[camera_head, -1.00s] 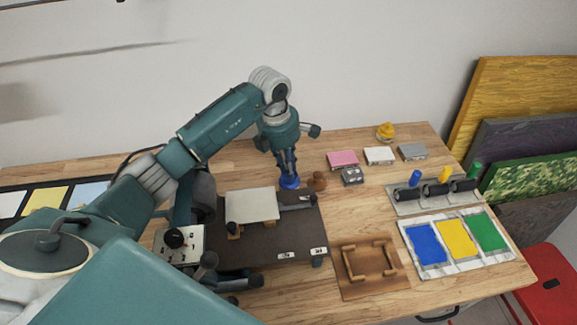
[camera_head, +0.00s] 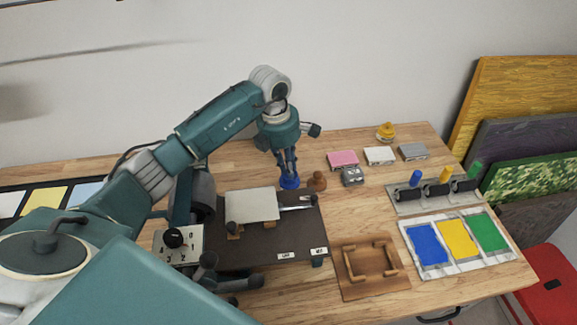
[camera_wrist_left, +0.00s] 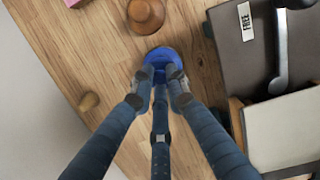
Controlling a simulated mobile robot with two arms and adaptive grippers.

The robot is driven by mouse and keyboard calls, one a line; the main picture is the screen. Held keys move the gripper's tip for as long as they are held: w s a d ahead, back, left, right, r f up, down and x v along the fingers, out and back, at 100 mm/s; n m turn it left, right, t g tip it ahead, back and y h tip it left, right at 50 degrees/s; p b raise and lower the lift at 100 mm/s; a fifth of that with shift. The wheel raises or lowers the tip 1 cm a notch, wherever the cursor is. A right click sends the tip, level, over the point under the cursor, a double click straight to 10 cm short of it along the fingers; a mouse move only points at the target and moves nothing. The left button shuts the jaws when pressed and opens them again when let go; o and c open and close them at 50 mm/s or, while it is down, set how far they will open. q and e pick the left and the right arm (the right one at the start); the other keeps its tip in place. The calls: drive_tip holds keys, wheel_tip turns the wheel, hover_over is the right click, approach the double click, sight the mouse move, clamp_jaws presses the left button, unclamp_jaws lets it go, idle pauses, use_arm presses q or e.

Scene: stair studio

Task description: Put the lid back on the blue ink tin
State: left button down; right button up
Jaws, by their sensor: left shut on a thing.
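My left gripper (camera_head: 288,172) points straight down at the back of the wooden table, to the left of a brown wooden knob. Its fingers are closed on a round blue piece (camera_head: 289,183), which looks like the lid of the blue ink tin. In the left wrist view, the blue lid (camera_wrist_left: 162,54) shows as a disc around the fingertips (camera_wrist_left: 160,75). The fingers hide its middle. I cannot tell the tin apart from the lid, or whether the lid is seated. My right gripper is not in view.
The brown knob (camera_head: 317,181) stands close to the right of the blue piece. The dark press bed (camera_head: 270,240) with a pale plate (camera_head: 252,205) lies in front. A yellow tin (camera_head: 386,132), small blocks, rollers (camera_head: 437,188) and an ink tray (camera_head: 457,241) stand to the right.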

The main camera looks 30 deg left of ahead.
use_arm(q)
drive_tip(key=shift+f+b, duration=0.2)
drive_tip(key=shift+b, duration=0.2)
idle(0.8)
idle(0.4)
drive_tip(key=c, duration=1.2)
unclamp_jaws()
drive_tip(key=shift+o, duration=0.2)
drive_tip(key=shift+r, duration=0.15)
drive_tip(key=shift+r+p, duration=2.05)
drive_tip(key=shift+r, duration=1.35)
drive_tip(key=shift+c, duration=0.2)
clamp_jaws()
